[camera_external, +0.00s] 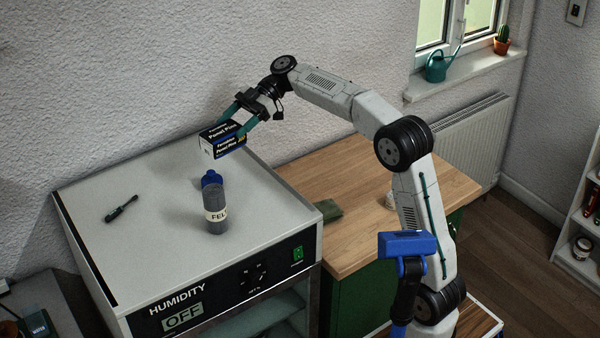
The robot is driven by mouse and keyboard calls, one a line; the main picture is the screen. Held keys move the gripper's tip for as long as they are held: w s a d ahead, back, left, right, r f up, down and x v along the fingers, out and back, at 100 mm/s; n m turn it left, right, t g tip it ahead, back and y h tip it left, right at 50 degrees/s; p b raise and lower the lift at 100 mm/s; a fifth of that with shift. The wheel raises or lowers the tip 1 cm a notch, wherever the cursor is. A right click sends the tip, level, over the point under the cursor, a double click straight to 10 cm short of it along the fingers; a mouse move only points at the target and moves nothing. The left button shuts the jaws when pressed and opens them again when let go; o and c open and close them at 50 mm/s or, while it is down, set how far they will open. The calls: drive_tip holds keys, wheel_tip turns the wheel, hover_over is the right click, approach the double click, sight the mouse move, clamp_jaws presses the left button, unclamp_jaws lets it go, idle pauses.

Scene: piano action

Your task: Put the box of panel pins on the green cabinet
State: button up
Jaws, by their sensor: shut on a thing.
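The box of panel pins (222,139) is a small white, black and blue carton with "Panel Pins" lettering. My gripper (240,124) is shut on it, with teal fingers on its sides. It holds the box over the back right part of the grey humidity cabinet's top (150,235); the exact height is hard to tell. The green cabinet (357,300) stands to the right of the humidity cabinet, under a wooden top (370,200). My arm crosses above that top and hides part of it.
A small black tool (121,209) lies to the left. A folded green cloth (320,217) lies on the wooden top's left edge. Its middle looks clear.

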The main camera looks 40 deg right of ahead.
drive_tip(key=s+d+m+t, duration=0.2)
drive_tip(key=d+m+t, duration=0.45)
drive_tip(key=d, duration=2.95)
wheel_tip(320, 180, down, 34)
drive_tip(key=shift+n+t+h, duration=0.25)
drive_tip(key=shift+n+h, duration=0.1)
drive_tip(key=shift+h, duration=0.05)
drive_tip(key=w+d, duration=0.1)
drive_tip(key=w, duration=0.4)
drive_tip(key=w+f, duration=0.1)
drive_tip(key=w, duration=0.4)
drive_tip(key=w+d+f, duration=0.1)
drive_tip(key=w, duration=0.4)
drive_tip(key=shift+w+d, duration=0.3)
drive_tip(key=shift+w, duration=0.05)
drive_tip(key=shift+w+f, duration=0.15)
drive_tip(key=shift+f, duration=1.65)
drive_tip(key=shift+f, duration=0.15)
drive_tip(key=o, duration=1.4)
